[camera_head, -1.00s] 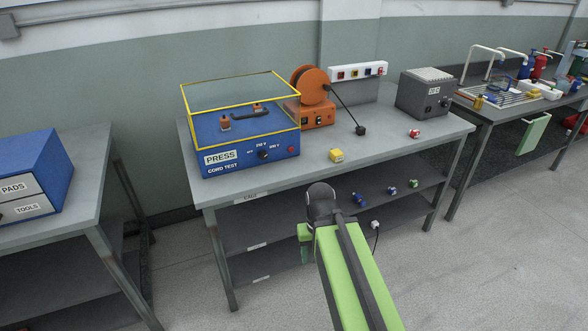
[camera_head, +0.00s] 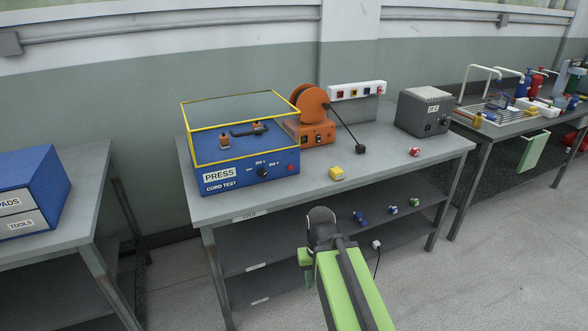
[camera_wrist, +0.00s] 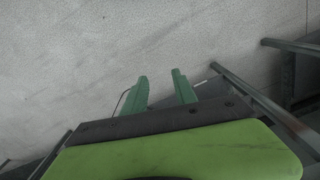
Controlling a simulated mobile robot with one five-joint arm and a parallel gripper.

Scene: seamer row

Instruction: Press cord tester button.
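The cord tester (camera_head: 245,160) is a blue box with a yellow-edged clear cover, on the left part of the middle bench. Its front has a PRESS label, a CORD TEST label, a dark knob (camera_head: 262,172) and a small red button (camera_head: 290,168) at the right. My gripper is in front of the bench, below and to the right of the tester, and apart from it. In the wrist view its two green fingers (camera_wrist: 160,88) stand apart with bare floor between them. In the head view the fingertips are mostly hidden behind my arm.
The bench (camera_head: 395,172) also holds an orange reel unit (camera_head: 316,133), a black plug (camera_head: 360,147), a yellow block (camera_head: 336,173), a red-and-white block (camera_head: 414,152) and a grey box (camera_head: 424,112). A blue drawer unit (camera_head: 32,190) stands on the left bench. The floor in front is clear.

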